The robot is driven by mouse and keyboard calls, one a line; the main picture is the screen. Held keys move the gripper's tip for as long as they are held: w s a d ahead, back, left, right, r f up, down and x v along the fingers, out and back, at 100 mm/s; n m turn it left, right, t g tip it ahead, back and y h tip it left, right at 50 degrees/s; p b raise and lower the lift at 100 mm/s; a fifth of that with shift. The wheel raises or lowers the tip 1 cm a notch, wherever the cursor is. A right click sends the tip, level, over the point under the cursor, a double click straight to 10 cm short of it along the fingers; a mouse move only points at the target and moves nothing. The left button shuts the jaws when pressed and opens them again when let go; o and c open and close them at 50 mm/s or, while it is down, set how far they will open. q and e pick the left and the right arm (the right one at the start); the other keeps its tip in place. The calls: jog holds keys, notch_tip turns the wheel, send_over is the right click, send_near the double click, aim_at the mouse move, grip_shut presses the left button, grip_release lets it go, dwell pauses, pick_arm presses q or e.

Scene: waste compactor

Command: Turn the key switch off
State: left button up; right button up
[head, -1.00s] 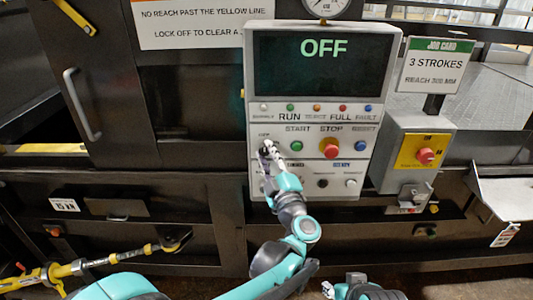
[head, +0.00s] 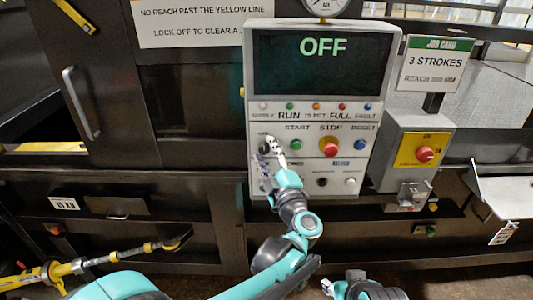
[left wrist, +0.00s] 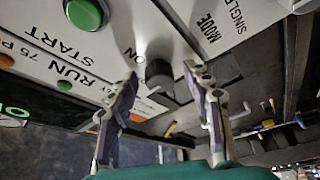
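The key switch (left wrist: 158,76) is a dark round knob on the grey control panel, with the word ON beside it in the left wrist view. In the head view it sits left of the green START button and is partly hidden by my left gripper (head: 268,149). My left gripper is open, with its two fingers spread on either side of the knob; gaps show between fingers and knob in the left wrist view. The panel display (head: 321,47) reads OFF. My right gripper (head: 338,289) is low at the bottom edge; its fingers are mostly out of frame.
The green START button (head: 297,146), red STOP button (head: 329,147) and blue RESET button (head: 361,145) are close to the right of the key switch. A grey box with a red knob (head: 425,154) stands farther right. A yellow-handled tool (head: 75,266) is at lower left.

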pick_arm(q)
jog(key=shift+s, duration=0.1)
jog(key=v, duration=0.7)
jog(key=shift+s, duration=0.15)
